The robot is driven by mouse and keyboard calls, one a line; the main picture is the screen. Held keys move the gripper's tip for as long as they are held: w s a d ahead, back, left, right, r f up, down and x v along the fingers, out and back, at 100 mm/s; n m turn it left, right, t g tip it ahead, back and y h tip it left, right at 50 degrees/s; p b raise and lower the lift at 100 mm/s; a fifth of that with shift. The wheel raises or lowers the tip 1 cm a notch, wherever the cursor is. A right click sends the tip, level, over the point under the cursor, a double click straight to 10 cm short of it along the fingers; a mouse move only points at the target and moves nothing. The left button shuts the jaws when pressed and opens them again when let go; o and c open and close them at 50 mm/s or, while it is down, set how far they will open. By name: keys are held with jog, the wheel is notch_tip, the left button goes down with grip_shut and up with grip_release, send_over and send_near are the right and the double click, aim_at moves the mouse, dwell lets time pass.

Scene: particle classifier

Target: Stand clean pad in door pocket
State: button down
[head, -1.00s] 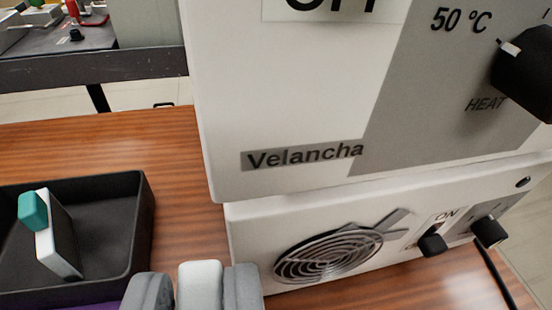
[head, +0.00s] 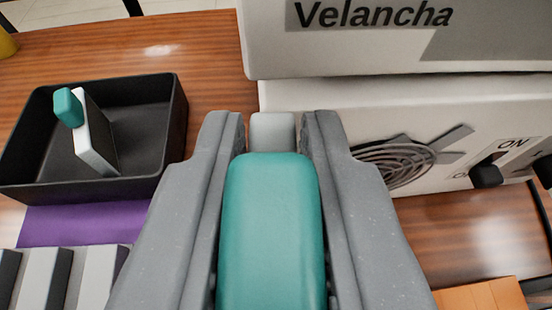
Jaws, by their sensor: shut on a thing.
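My gripper (head: 272,140) is in the middle of the head view, its two grey fingers shut on a pad with a teal grip (head: 270,230). A light grey end (head: 272,132) shows between the fingertips, beyond the teal part; the pad's underside is hidden. I cannot tell from this view whether the held pad is clean. Another pad (head: 95,137), white and dark with a teal grip, stands tilted in a black tray (head: 165,130) on the left. No door pocket can be made out.
A white machine marked Velancha (head: 310,95) stands just beyond my gripper, with a round vent (head: 395,165) and black knobs (head: 486,175) at right. A purple mat (head: 80,225) and white and grey striped blocks (head: 45,275) lie at left. An orange item (head: 480,298) is at lower right.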

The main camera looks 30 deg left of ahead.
jog(key=shift+f+b, duration=1.5)
jog(key=shift+f, duration=2.1)
jog(key=shift+s+d+f+b, duration=0.15)
jog(key=shift+s+f+b, duration=0.1)
jog(key=shift+f, duration=0.6)
jog(key=shift+s+d+f+b, duration=0.2)
jog(key=shift+s+f, duration=0.05)
jog(key=shift+f, duration=0.65)
jog(key=shift+s+d+f+b, duration=0.15)
jog(key=shift+s+f+b, duration=0.1)
jog(key=shift+f, duration=0.6)
jog(key=c, duration=1.4)
grip_release()
jog(key=shift+f, duration=0.1)
jog(key=shift+o, duration=0.5)
jog(key=shift+w+a+r+g+p, duration=0.15)
jog(key=shift+r+g+p, duration=0.25)
jog(key=shift+r, duration=0.55)
jog(key=shift+t, duration=0.4)
jog(key=r+p, duration=0.1)
jog(key=r, duration=0.2)
jog(key=r+p, duration=0.2)
jog(key=r, duration=0.2)
jog(key=r+p, duration=0.1)
jog(key=r, duration=0.3)
jog(key=shift+w+a+r, duration=0.15)
jog(key=shift+w+a, duration=0.2)
jog(key=shift+w, duration=0.05)
jog(key=shift+w+r, duration=0.1)
jog(key=shift+r, duration=0.1)
